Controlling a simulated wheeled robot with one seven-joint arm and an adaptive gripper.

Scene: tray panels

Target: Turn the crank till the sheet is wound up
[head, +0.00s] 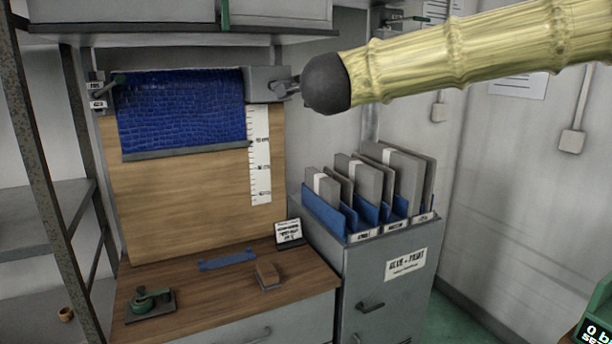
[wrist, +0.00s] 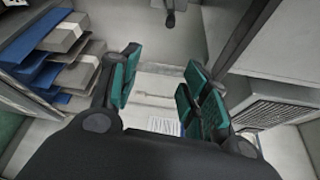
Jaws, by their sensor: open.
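The blue sheet (head: 182,108) hangs unrolled at the top of a wooden board in the head view, with a grey bar (head: 185,151) along its lower edge. A grey housing (head: 266,83) sits at its right end, with a small grey part sticking out; I cannot tell whether this is the crank. A dark knob-like part (wrist: 171,17) shows beyond the fingers. My arm hides the area right of the housing in the head view.
A white scale (head: 260,160) hangs beside the sheet. A grey cabinet (head: 385,280) with folders in blue holders stands at the right. The wooden counter (head: 205,300) carries a green-handled tool (head: 150,300), a small block (head: 267,274) and a sign (head: 288,232). Shelving stands at the left.

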